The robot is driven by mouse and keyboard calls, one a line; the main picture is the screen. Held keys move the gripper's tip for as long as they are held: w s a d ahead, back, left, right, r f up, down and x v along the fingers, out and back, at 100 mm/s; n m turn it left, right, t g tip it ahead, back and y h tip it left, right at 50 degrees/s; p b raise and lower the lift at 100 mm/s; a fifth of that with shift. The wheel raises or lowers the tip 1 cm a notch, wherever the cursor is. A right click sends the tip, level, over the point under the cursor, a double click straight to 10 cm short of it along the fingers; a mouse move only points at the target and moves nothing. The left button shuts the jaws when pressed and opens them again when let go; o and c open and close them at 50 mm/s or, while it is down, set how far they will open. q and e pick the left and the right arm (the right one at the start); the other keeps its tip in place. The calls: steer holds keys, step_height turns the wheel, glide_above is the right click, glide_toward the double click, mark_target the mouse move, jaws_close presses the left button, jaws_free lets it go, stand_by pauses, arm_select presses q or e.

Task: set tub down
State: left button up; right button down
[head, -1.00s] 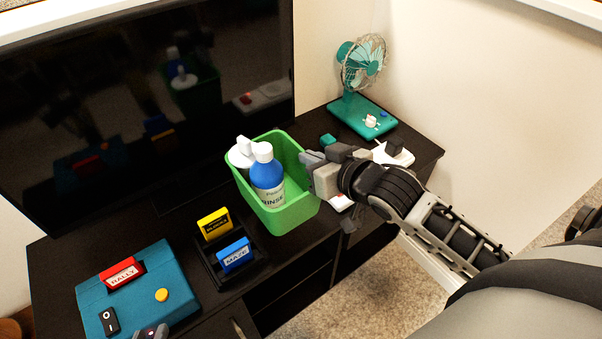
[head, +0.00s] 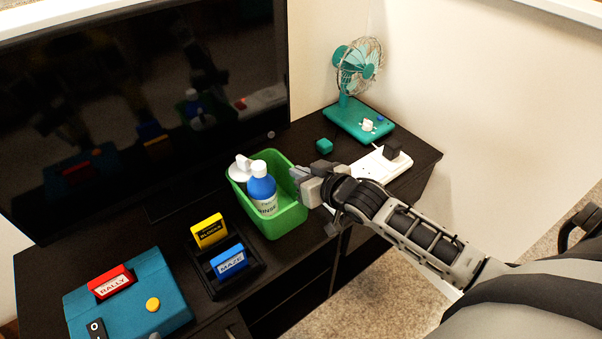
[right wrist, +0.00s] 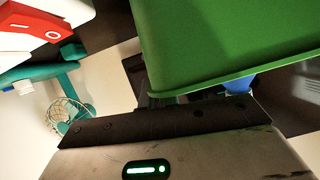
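The green tub (head: 283,222) stands on the dark cabinet top in front of the television, and looks upright. It holds a blue bottle with a white cap (head: 262,188) and a white item (head: 240,168) whose lower part is hidden. My right gripper (head: 303,186) is at the tub's right side and appears shut on its wall; the fingertips are partly hidden. In the right wrist view the tub's green wall (right wrist: 230,45) lies close against the gripper, with a bit of blue bottle past the rim.
Left of the tub are a black rack (head: 232,281) with yellow and blue cartridges and a teal console (head: 130,300). A white power strip (head: 385,170), a small teal block (head: 324,146) and a teal fan (head: 358,115) are to the right. The television (head: 140,110) stands behind.

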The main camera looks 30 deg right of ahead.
steer(key=c, duration=1.8)
jaws_free()
steer(key=shift+f, duration=0.15)
steer(key=shift+c, duration=0.2)
steer(key=shift+o, duration=0.8)
